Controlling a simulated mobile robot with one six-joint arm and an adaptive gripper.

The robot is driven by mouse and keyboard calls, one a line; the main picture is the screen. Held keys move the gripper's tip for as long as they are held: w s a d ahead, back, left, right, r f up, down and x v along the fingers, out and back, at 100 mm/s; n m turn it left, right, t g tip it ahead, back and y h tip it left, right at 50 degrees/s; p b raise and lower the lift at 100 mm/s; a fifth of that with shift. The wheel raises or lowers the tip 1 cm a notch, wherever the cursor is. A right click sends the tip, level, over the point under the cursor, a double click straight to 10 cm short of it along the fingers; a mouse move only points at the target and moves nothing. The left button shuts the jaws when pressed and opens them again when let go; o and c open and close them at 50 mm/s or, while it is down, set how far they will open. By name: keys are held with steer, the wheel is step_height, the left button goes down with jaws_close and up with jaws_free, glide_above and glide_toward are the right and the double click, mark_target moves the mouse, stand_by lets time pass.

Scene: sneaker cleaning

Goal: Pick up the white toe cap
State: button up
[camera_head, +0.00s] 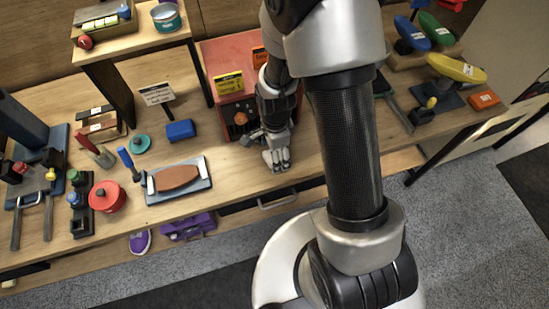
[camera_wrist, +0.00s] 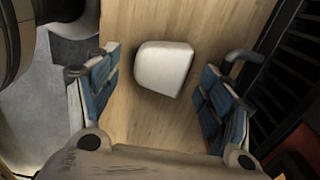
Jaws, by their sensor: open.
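The white toe cap (camera_wrist: 163,68) lies on the wooden tabletop in the wrist view, a small rounded block. My gripper (camera_wrist: 158,88) is open, with one blue-padded finger to the left of the cap and one to the right. Wood shows between the cap and each finger, and nothing is held. In the head view my gripper (camera_head: 276,158) is low over the table's front edge, in front of the red cabinet. I cannot clearly make out the cap there, among the fingers.
The red cabinet (camera_head: 229,55) stands behind my gripper. To the left are a grey tray with a brown piece (camera_head: 178,177), a blue block (camera_head: 181,130) and a red round container (camera_head: 107,196). Dark slats (camera_wrist: 290,75) border the wrist view's right side. Floor lies beyond the front edge.

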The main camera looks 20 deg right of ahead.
step_height(320, 180, down, 2)
steer(key=shift+f, duration=0.25)
steer(key=shift+c, duration=0.3)
steer(key=c, duration=1.1)
